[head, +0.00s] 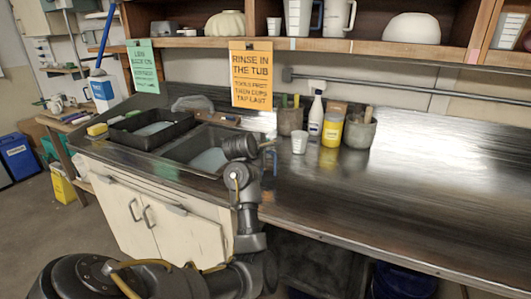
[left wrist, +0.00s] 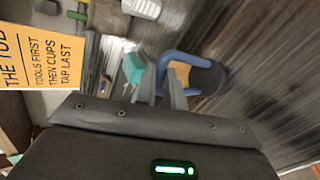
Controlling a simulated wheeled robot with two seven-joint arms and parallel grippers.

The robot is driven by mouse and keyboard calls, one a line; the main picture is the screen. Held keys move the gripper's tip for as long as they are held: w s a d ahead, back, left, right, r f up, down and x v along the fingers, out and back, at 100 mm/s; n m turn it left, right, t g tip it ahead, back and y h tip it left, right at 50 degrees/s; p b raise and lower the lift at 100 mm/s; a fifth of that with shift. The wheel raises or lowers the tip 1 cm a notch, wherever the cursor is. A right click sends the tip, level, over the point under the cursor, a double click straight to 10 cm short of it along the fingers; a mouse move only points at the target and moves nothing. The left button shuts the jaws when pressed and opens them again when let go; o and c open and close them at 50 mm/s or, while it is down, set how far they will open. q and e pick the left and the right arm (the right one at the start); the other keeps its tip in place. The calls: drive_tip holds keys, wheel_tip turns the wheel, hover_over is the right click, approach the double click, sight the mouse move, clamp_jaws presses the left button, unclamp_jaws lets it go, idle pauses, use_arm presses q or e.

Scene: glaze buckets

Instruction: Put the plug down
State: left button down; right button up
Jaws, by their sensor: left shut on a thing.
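My left gripper (head: 268,152) is above the counter, by the front right corner of the sink basin (head: 186,152). In the left wrist view its two grey fingers (left wrist: 162,84) are close together. A blue loop-shaped piece (left wrist: 205,61) shows at the fingers, and a small blue part (head: 274,164) shows beside the gripper in the head view. I take it to be the plug, held in the fingers, though its full shape and its lower part are hidden or blurred. My right gripper is in neither view.
A white cup (head: 299,142), a spray bottle (head: 316,115), a yellow jar (head: 332,130) and a grey pot (head: 359,131) stand right of the gripper. A black tray (head: 122,134) lies left of the basin. An orange sign (head: 251,76) hangs behind. The counter's right side is clear.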

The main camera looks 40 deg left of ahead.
use_arm(q)
drive_tip(key=c, duration=1.5)
unclamp_jaws()
drive_tip(key=v, duration=1.2)
drive_tip(key=shift+r, duration=0.1)
